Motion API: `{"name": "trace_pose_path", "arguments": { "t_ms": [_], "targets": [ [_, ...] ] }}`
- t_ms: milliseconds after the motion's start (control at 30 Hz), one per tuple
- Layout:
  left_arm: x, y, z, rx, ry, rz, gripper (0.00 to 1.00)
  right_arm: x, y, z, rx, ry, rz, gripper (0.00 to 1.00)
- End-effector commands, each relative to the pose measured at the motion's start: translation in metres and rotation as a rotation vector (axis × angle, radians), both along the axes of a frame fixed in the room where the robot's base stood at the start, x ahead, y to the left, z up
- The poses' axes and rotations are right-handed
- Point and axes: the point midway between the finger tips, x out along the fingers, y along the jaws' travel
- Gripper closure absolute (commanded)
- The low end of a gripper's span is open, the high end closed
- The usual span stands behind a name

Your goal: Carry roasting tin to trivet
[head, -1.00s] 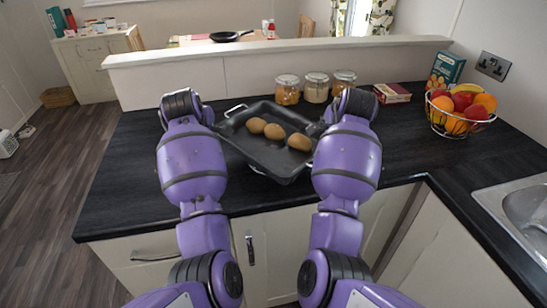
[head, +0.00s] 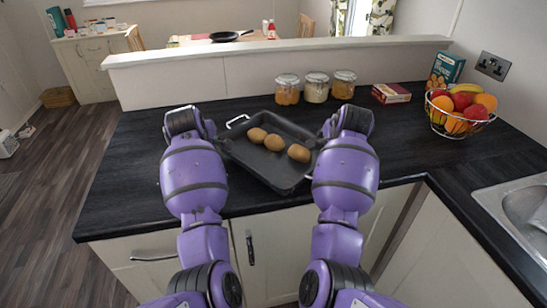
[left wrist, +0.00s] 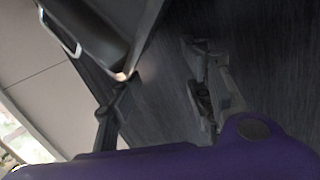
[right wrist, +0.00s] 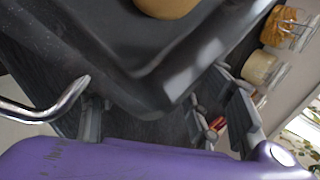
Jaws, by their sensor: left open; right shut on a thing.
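The dark roasting tin (head: 262,170) is at the middle of the counter, turned at an angle, with three brown potatoes (head: 273,142) in it. A metal handle (head: 237,120) shows at its far left corner. I cannot tell whether the tin rests fully on the counter. My left gripper (left wrist: 155,78) is open beside the tin's left side; a gap shows between its fingers and the tin (left wrist: 105,35). My right gripper (right wrist: 157,100) is shut on the tin at its right side, near the corner in the right wrist view (right wrist: 150,90). No trivet shows in any view.
Three glass jars (head: 316,88) stand behind the tin by the low wall. A red box (head: 391,93), a fruit basket (head: 459,112) and a sink (head: 520,210) are to the right. The dark counter (head: 125,165) is bare at the left.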

Motion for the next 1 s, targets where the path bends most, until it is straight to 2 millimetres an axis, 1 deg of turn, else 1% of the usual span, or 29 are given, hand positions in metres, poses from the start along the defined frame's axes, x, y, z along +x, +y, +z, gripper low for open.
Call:
{"name": "trace_pose_path", "arguments": {
  "t_ms": [33,167,300,533,567,600,700,1000],
  "targets": [
    [0.001,-0.003,0.002,-0.006,-0.002,-0.012,0.53,0.001,0.004,0.003,0.007,-0.004,0.013,0.53],
    [0.001,0.013,0.002,-0.004,-0.004,-0.007,0.53,0.001,-0.012,0.003,0.005,-0.005,0.006,0.53],
    [0.001,0.027,0.001,-0.003,-0.003,-0.003,0.35,0.001,-0.027,0.003,0.003,-0.005,0.002,0.53],
    [0.0,0.03,0.001,-0.002,-0.003,0.0,0.34,0.001,-0.031,0.002,0.001,-0.004,0.0,0.53],
    [0.0,0.031,0.001,-0.002,-0.003,0.0,0.34,0.001,-0.031,0.002,0.001,-0.004,-0.001,0.45],
    [0.0,0.031,0.001,-0.001,-0.003,0.0,0.34,0.001,-0.031,0.002,0.001,-0.004,-0.001,0.39],
    [0.0,0.031,0.001,-0.002,-0.002,0.001,0.34,0.001,-0.032,0.002,0.001,-0.004,-0.002,0.28],
    [0.0,0.032,0.001,-0.001,-0.002,0.002,0.34,0.0,-0.031,0.001,0.001,-0.004,-0.002,0.28]
  ]
}}
